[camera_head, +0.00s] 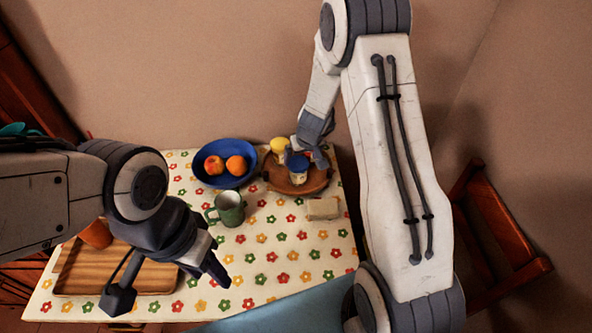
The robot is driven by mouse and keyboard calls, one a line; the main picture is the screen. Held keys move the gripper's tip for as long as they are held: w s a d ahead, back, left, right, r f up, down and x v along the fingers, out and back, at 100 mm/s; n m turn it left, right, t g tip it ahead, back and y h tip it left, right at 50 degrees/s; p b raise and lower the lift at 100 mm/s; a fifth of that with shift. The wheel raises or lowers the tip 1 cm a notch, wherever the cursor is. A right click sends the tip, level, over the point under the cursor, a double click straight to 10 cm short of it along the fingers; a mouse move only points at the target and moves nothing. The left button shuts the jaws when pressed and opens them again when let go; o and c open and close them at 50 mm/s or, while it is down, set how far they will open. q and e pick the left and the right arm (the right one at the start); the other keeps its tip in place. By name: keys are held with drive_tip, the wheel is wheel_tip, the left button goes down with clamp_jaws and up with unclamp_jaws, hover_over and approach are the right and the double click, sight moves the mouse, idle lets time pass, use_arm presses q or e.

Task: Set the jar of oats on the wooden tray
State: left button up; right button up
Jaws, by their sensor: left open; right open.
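A small jar with a blue lid (298,163), which looks like the jar of oats, stands on a round brown dish (318,181) at the back right of the table. My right gripper (304,156) is open at the jar, with its fingers close about the lid; I cannot tell whether they touch it. The rectangular wooden tray (77,277) lies at the front left, partly hidden by my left arm. My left gripper (168,284) is open and empty above the tray's right side.
A blue bowl (208,181) holds orange and reddish fruit. A green mug (229,209) stands mid-table, and a pale block (322,208) lies right of it. A yellow object (279,144) is behind the jar. An orange-brown object (97,234) sits by the tray. The front middle of the flowered cloth is clear.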

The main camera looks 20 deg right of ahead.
sight(299, 163)
drive_tip(key=b+x, duration=0.1)
drive_tip(key=x, duration=0.2)
drive_tip(key=shift+f, duration=0.15)
drive_tip(key=shift+b+x, duration=0.75)
drive_tip(key=shift+x, duration=2.25)
drive_tip(key=shift+a, duration=0.1)
clamp_jaws()
